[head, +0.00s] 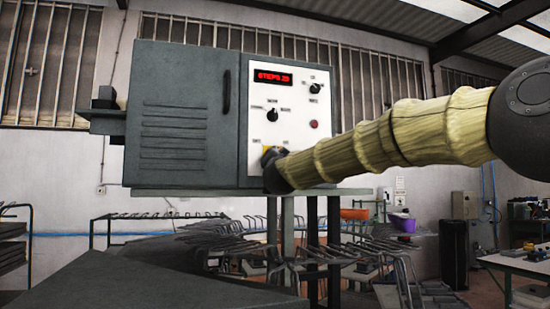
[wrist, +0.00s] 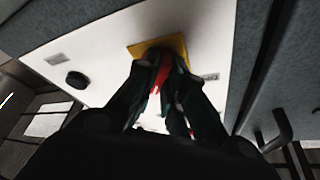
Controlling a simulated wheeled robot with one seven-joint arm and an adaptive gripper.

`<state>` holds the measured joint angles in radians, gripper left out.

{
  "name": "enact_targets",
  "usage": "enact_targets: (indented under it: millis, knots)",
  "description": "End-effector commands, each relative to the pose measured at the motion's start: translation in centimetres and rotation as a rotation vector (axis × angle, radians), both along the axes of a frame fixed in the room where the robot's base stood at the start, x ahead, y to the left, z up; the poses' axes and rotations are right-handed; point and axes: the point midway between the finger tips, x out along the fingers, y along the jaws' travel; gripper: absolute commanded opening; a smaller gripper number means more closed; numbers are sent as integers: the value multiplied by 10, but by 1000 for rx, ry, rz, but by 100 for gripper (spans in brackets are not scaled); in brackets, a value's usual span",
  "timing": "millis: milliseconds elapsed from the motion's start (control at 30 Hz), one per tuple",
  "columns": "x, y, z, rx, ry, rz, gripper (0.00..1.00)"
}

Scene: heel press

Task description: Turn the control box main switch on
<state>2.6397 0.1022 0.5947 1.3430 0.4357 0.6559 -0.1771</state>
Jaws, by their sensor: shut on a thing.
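The control box (head: 185,110) is a grey cabinet with a white panel (head: 295,100) on its right part. The main switch sits low on this panel, on a yellow plate (head: 267,153). In the wrist view the yellow plate (wrist: 150,46) shows behind my fingers, and the red switch handle (wrist: 162,72) lies between them. My gripper (wrist: 163,80) is shut on the red handle. In the head view my gripper (head: 272,170) covers most of the switch, so its exact angle is hidden.
A red display (head: 273,77) reading "STEPS" and two black knobs (head: 315,88) (head: 272,114) sit above the switch, with a red button (head: 314,124) to the right. The cabinet door handle (head: 227,90) stands out left of the panel. Metal racks (head: 230,245) stand below.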

Motion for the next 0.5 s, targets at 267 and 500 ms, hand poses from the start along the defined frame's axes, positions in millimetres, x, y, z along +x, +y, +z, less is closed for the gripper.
enact_targets:
  millis: [267, 500]
  knots:
    - [-1, -2, 8, 128, 32, -5, 0]
    - [-1, -2, 7, 172, 46, -4, 0]
